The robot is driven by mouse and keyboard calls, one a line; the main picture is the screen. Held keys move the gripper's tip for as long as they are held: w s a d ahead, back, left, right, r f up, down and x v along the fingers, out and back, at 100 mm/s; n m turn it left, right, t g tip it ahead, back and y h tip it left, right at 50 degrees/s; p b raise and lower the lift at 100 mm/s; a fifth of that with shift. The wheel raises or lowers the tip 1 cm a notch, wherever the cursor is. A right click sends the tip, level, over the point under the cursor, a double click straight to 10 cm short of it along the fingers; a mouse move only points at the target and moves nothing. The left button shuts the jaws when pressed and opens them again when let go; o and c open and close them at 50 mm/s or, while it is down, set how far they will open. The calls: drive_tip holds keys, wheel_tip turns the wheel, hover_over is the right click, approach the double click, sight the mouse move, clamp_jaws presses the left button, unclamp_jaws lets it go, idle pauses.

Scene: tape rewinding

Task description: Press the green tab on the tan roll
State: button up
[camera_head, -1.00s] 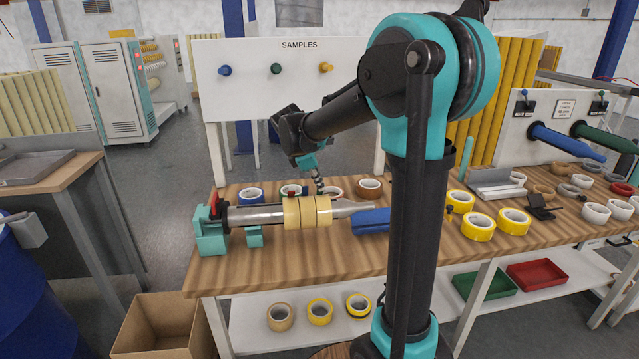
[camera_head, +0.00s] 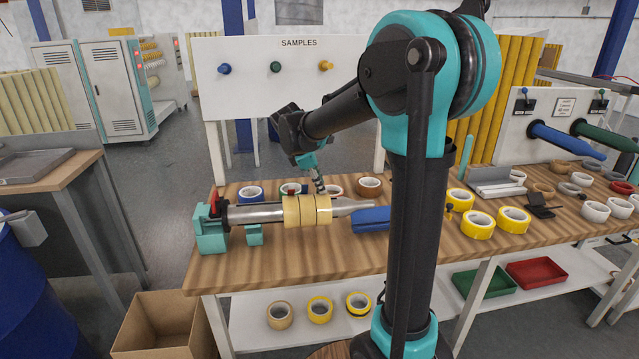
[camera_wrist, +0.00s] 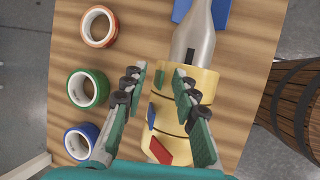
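Several tan rolls (camera_head: 292,212) sit side by side on a metal spindle (camera_head: 255,215) above the table. In the wrist view the rolls carry small coloured tabs: a red tab (camera_wrist: 160,152) on the nearest, a blue tab (camera_wrist: 152,114) on the middle one, and a green tab (camera_wrist: 159,79) on the farthest. My gripper (camera_wrist: 160,70) is open and empty, its two fingers apart above the rolls. The green tab lies between the fingertips in the picture; I cannot tell the height above it.
Loose rolls lie behind the spindle: blue (camera_wrist: 81,140), green (camera_wrist: 88,88) and orange-brown (camera_wrist: 99,27). A blue block (camera_head: 371,219) stands at the spindle's tapered end. Yellow rolls (camera_head: 477,225) are at right. A wooden barrel (camera_wrist: 298,105) is beside the table.

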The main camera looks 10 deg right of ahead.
drive_tip(key=v, duration=1.2)
drive_tip(key=shift+s, duration=0.1)
drive_tip(key=s+d+f+m+y, duration=0.2)
drive_tip(key=s+d+f+m, duration=0.2)
drive_tip(key=s+f+m, duration=0.4)
drive_tip(key=s+d+f+m+t+y, duration=0.1)
drive_tip(key=s+d+f+m, duration=0.3)
drive_tip(key=s+f+m, duration=0.4)
drive_tip(key=s+f+y, duration=0.1)
drive_tip(key=s+f, duration=0.5)
drive_tip(key=f, duration=0.3)
drive_tip(key=shift+s+d+f+m, duration=0.25)
drive_tip(key=shift+s+d+m, duration=0.05)
drive_tip(key=shift+s, duration=0.1)
